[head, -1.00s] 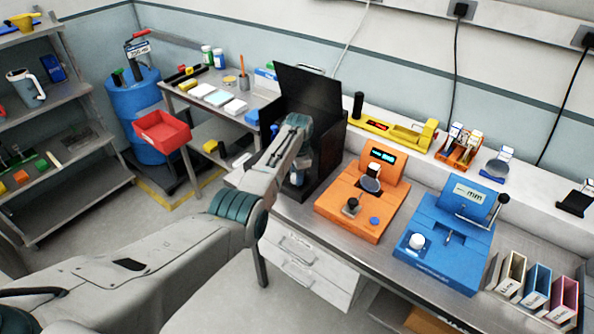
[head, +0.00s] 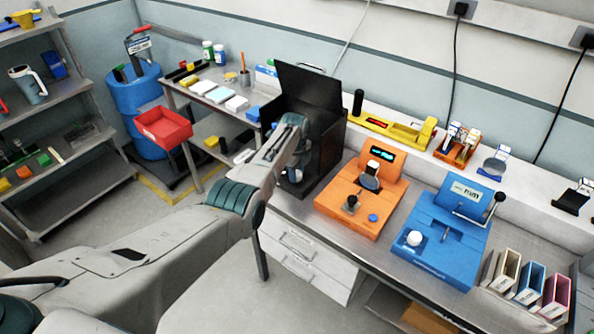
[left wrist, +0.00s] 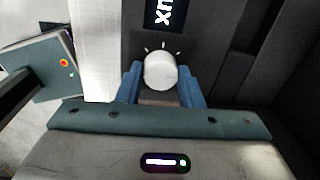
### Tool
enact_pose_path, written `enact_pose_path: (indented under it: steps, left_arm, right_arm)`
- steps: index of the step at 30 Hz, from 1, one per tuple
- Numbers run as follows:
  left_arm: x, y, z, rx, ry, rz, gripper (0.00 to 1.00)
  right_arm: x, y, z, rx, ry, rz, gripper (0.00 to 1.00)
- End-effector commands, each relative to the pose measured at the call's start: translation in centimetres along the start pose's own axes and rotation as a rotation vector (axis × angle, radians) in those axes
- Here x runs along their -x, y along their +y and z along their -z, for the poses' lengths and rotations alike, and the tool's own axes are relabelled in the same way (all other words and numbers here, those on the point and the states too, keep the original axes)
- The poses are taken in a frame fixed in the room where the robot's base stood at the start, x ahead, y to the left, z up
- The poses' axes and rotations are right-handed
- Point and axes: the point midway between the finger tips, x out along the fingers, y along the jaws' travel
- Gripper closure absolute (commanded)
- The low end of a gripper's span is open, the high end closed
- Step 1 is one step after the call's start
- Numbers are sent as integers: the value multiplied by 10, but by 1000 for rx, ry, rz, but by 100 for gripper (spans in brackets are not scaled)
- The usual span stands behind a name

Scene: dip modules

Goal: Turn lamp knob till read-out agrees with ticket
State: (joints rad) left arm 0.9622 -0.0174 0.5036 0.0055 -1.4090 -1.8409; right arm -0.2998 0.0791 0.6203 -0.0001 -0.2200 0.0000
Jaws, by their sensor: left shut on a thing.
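The lamp knob (left wrist: 160,71) is white and round, on a dark panel with short white tick marks around it, in the left wrist view. My left gripper (left wrist: 160,84) has its blue fingers on both sides of the knob and is shut on it. A black plate (left wrist: 163,14) above the knob carries large white characters, cut off by the frame edge. In the head view a black box with a raised lid (head: 310,90) stands on the bench; my left wrist covers part of its front. I cannot make out a ticket. My right gripper is not in view.
An orange device (head: 335,203) and a blue device (head: 432,248) stand right of the black box. A yellow tool (head: 400,133) lies on the ledge behind. A side table (head: 205,100) with small items and a red bin (head: 163,128) are at left.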

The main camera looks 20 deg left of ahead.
Motion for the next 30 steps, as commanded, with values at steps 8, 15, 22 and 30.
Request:
enact_pose_path:
  steps: [8,15,22,30]
  left_arm:
    - [1,-1,-1,-259,16,4,89]
    - [1,-1,-2,-487,28,3,89]
    - [1,-1,-2,-691,40,5,89]
    - [1,-1,-2,-874,50,4,89]
  right_arm:
    - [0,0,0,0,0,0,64]
    - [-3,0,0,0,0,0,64]
    - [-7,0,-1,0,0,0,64]
    - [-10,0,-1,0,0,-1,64]
